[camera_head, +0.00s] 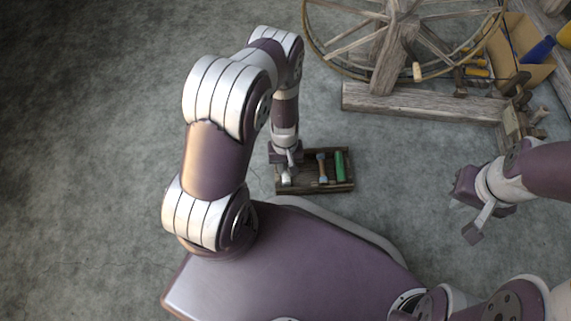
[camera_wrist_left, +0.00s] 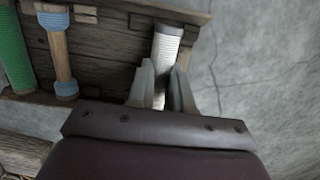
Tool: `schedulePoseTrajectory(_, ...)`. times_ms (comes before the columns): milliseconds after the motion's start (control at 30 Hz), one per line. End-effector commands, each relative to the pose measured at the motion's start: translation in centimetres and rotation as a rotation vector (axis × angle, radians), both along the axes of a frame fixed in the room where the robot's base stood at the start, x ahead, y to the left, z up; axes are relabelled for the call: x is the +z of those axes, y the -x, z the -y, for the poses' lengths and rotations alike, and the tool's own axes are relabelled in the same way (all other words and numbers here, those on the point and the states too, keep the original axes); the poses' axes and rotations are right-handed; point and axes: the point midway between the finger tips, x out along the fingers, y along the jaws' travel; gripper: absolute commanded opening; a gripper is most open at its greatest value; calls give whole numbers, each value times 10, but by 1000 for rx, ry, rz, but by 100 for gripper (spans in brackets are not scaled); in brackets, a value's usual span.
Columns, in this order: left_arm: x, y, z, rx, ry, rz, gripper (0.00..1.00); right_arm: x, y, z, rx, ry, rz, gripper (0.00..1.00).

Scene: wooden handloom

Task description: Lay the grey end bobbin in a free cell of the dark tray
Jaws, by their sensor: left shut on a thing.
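The grey end bobbin (camera_wrist_left: 168,44), pale and ribbed, is between the fingers of my left gripper (camera_wrist_left: 162,72), which is shut on it. In the head view my left gripper (camera_head: 287,176) points down at the left end of the dark tray (camera_head: 318,190), and the pale bobbin (camera_head: 286,179) shows at its tips. The bobbin is over or in the tray's end cell; I cannot tell whether it touches the floor. The tray's wood rim also shows in the left wrist view (camera_wrist_left: 190,13). My right gripper (camera_head: 469,211) is open and empty, away from the tray.
The tray also holds a blue-ended wooden bobbin (camera_head: 322,168) and a green bobbin (camera_head: 340,166). A wooden spinning wheel (camera_head: 392,55) on a beam (camera_head: 420,103) stands behind it. A cardboard box (camera_head: 525,45) is at the back right. Floor left of the tray is clear.

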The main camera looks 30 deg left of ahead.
Motion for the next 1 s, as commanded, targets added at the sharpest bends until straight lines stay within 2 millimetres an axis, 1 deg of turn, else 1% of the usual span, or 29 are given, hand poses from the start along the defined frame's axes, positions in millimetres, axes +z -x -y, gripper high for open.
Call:
schedulePoseTrajectory(233,-1,0,0,-1,0,0,0,0,0,0,0,0,0,0)
schedulePoseTrajectory(267,-1,0,0,-1,0,0,26,0,0,0,0,0,0,0)
schedulePoseTrajectory(300,-1,0,0,-1,0,0,40,0,0,0,0,0,0,0)
schedulePoseTrajectory(333,-1,0,0,-1,0,0,49,0,0,0,0,0,0,0)
schedulePoseTrajectory(567,-1,0,0,-1,0,0,50,0,0,0,0,0,0,0)
schedulePoseTrajectory(667,5,-1,0,-1,0,0,50,5,0,0,0,0,0,0)
schedulePoseTrajectory(767,27,-3,-2,-2,1,2,50,23,0,0,0,0,0,0)
schedulePoseTrajectory(900,69,-8,-5,-1,0,2,50,54,0,0,0,0,0,0)
schedulePoseTrajectory(1000,94,-11,-7,-1,0,1,50,72,0,0,0,0,1,0)
